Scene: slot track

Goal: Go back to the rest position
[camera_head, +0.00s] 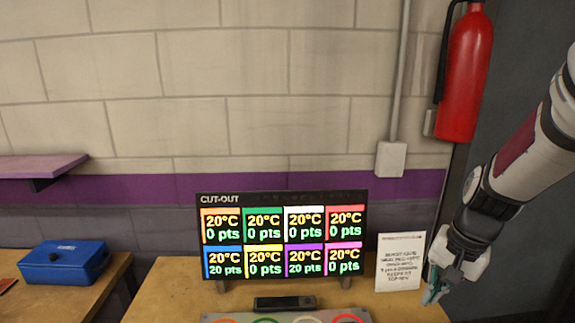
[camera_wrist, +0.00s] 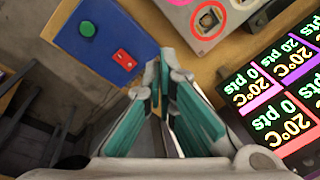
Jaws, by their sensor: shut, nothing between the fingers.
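My gripper (camera_head: 434,292) hangs at the lower right in the head view, near the right end of the wooden table and just right of a white printed notice. In the wrist view its two teal-padded fingers (camera_wrist: 157,75) come together at the tips, with nothing held between them. My arm reaches in from the right edge of the head view.
A scoreboard (camera_head: 284,236) and the white notice (camera_head: 400,262) stand on the table (camera_head: 170,290). A blue box (camera_head: 62,266) sits on a left table. A blue panel with buttons (camera_wrist: 105,40) lies below the gripper. A red extinguisher (camera_head: 464,75) hangs behind the arm.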

